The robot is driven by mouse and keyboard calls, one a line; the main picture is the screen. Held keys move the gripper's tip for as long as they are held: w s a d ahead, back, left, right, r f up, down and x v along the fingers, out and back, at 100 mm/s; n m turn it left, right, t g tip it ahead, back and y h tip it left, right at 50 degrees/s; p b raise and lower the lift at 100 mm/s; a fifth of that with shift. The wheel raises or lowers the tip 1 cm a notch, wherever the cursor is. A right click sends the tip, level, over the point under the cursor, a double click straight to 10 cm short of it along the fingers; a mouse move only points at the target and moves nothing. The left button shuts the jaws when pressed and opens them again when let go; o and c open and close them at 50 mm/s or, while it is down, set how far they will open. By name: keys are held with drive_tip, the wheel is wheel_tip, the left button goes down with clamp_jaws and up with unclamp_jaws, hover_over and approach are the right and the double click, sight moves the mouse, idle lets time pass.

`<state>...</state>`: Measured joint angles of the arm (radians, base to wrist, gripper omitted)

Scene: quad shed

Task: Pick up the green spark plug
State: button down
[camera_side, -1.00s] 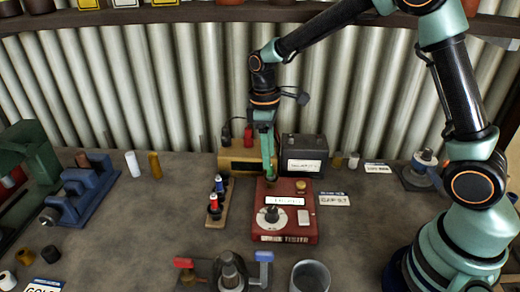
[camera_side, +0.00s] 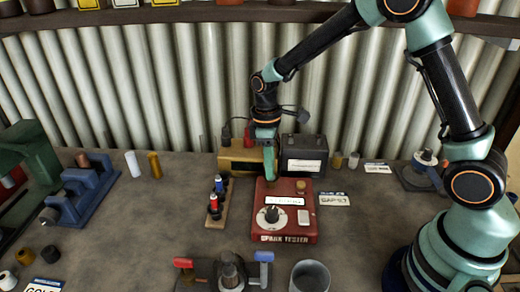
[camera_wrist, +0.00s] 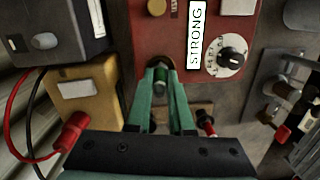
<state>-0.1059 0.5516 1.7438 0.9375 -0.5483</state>
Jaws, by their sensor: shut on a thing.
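My gripper (camera_wrist: 161,72) is shut on the green spark plug (camera_wrist: 161,74), which shows as a small green band with a pale end between the fingertips in the wrist view. In the side view, my gripper (camera_side: 269,180) points down at the back left part of the red spark tester (camera_side: 285,222). The plug is hidden by the fingers there, and I cannot tell whether its lower end sits in a socket. The tester's display (camera_wrist: 194,35) reads STRONG in the wrist view.
A wooden rack (camera_side: 213,222) with red and blue plugs stands just left of the tester. A tan box (camera_side: 236,160) and a dark box (camera_side: 304,155) stand behind. A clamp fixture (camera_side: 228,272) and grey cup (camera_side: 311,277) are in front.

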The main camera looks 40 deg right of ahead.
drive_tip(key=shift+r, duration=0.45)
drive_tip(key=r, duration=0.2)
drive_tip(key=shift+s+a+r, duration=0.3)
drive_tip(key=shift+a+r, duration=0.05)
drive_tip(key=shift+r, duration=0.05)
drive_tip(key=s+a, duration=1.2)
drive_tip(key=shift+r, duration=0.4)
